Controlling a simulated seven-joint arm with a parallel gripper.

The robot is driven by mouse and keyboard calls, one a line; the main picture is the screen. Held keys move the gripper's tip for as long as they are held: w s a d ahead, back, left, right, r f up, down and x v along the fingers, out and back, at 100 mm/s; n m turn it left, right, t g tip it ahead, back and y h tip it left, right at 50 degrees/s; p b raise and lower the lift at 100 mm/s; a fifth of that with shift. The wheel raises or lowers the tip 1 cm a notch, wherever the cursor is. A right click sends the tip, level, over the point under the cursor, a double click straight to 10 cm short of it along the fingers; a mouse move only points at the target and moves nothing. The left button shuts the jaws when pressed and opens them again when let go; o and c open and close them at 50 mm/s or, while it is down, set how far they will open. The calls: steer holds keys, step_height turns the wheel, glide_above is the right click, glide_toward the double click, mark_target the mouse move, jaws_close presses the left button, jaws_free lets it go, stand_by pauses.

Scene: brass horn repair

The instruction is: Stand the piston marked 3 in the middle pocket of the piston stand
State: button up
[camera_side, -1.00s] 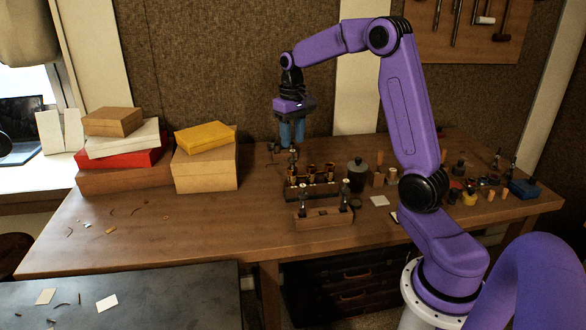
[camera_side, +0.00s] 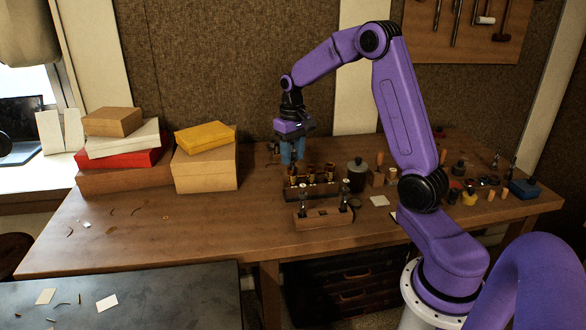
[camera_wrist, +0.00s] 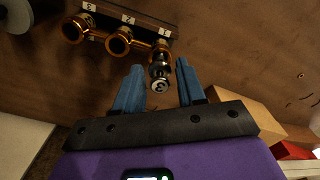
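The piston marked 3 (camera_wrist: 159,84) sticks up out of an end casing of the dark valve block (camera_side: 320,190), the left end in the side view. My gripper (camera_wrist: 158,68) is open above that casing, its blue fingers on either side of the piston with gaps showing. In the side view my gripper (camera_side: 291,162) points down. The wooden piston stand (camera_side: 323,220) lies in front of the block. A piston stands at its left end (camera_side: 301,205) and another at its right end (camera_side: 345,196). Its middle pocket shows no piston.
The other two brass casings (camera_wrist: 119,40) look open. A dark lidded jar (camera_side: 357,174) stands right of the block. Stacked boxes (camera_side: 205,168) stand to the left. Small bottles and tools crowd the right of the bench. The bench left of the stand is mostly clear.

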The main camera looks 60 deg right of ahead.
jaws_close()
steer(key=shift+r, duration=3.95)
steer(key=shift+s, duration=0.15)
steer(key=s+a+f, duration=0.1)
steer(key=s+a, duration=0.1)
steer(key=s, duration=0.4)
steer(key=s+a, duration=0.3)
steer(key=s, duration=0.4)
steer(key=shift+s+a+f, duration=0.15)
steer(key=shift+a+f, duration=0.15)
steer(key=shift+f, duration=0.05)
